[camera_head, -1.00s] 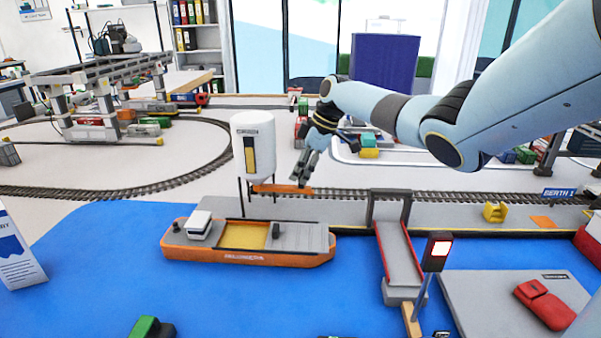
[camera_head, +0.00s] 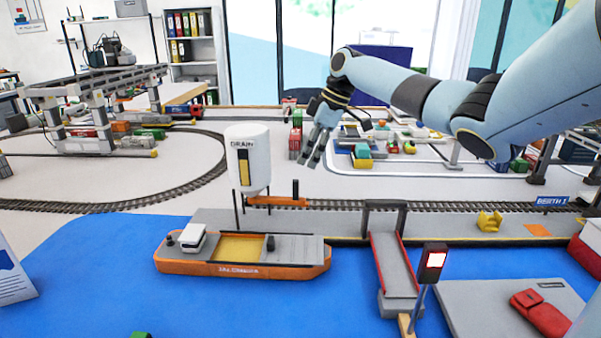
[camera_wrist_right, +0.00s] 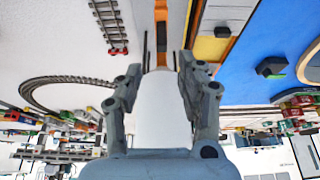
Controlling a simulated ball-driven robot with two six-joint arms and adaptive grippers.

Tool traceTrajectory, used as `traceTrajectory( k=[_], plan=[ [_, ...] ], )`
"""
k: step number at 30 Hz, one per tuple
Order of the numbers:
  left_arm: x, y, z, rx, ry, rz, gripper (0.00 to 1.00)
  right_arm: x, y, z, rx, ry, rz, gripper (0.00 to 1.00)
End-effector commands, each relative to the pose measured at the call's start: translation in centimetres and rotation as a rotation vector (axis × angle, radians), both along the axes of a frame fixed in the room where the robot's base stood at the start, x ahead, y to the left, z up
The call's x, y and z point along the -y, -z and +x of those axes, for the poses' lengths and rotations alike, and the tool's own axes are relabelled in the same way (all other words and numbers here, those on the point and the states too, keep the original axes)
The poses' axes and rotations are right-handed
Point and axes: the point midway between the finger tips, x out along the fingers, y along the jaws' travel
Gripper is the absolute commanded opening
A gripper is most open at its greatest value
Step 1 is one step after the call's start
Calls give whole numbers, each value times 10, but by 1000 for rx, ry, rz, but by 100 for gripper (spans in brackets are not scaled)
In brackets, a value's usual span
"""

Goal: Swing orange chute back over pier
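The orange chute (camera_head: 275,201) reaches to the right from under the white grain silo (camera_head: 242,160), along the pier (camera_head: 330,221) near the rail track. A dark upright peg (camera_head: 295,188) stands near its outer end. My right gripper (camera_head: 310,162) is above and slightly right of the chute, apart from it and empty. In the right wrist view the gripper (camera_wrist_right: 160,65) has its fingers spread, with the white silo behind them and the orange chute (camera_wrist_right: 161,12) at the top edge. My left gripper is not in view.
An orange cargo ship (camera_head: 245,268) with a yellow hold lies on the blue water in front of the pier. A grey ramp (camera_head: 396,265) with red edges and a signal post (camera_head: 433,262) stand to its right. A yellow block (camera_head: 489,221) sits on the pier.

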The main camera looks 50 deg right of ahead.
Motion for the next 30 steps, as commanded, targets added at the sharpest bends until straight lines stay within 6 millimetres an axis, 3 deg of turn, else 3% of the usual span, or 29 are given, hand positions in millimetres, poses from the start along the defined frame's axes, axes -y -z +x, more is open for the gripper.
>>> traceTrajectory(
  k=[3,8,30],
  plan=[
    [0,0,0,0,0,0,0,5,-17,-6,0,0,-1,38],
    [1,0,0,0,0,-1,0,7,-28,-9,-1,0,1,38],
    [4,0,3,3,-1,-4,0,7,-29,-10,0,-1,2,38]
  ],
)
